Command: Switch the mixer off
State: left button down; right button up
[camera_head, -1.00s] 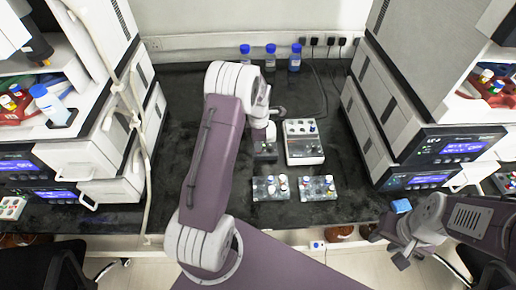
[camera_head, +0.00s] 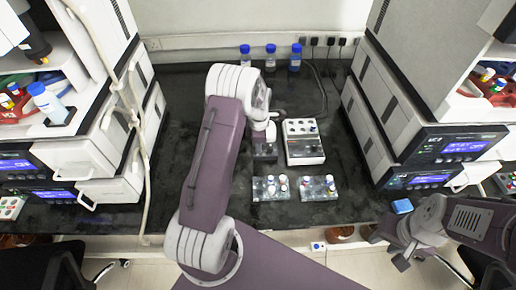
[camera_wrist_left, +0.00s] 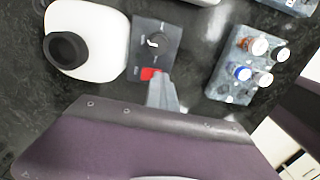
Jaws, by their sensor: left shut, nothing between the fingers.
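The mixer shows in the left wrist view as a white rounded body (camera_wrist_left: 104,42) with a black round cup and a dark front panel (camera_wrist_left: 145,37) bearing a knob and a red switch (camera_wrist_left: 149,73). In the head view its dark panel (camera_head: 265,152) shows past my left arm, which hides part of the mixer. My left gripper (camera_wrist_left: 158,82) is shut and empty. Its fingertips are right at the red switch; I cannot tell whether they touch it. My right gripper (camera_head: 401,250) hangs at the lower right, off the bench; its jaw state is unclear.
A white device with knobs (camera_head: 304,150) stands just right of the mixer. Two vial racks (camera_head: 270,195) (camera_head: 319,194) sit in front. Blue-capped bottles (camera_head: 270,62) stand at the back. Instrument stacks (camera_head: 400,110) flank the bench, whose left part (camera_head: 178,110) is clear.

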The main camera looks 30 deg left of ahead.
pick_arm(q)
jog(key=shift+r+p, duration=2.35)
jog(key=shift+r, duration=0.25)
jog(key=shift+f, duration=0.1)
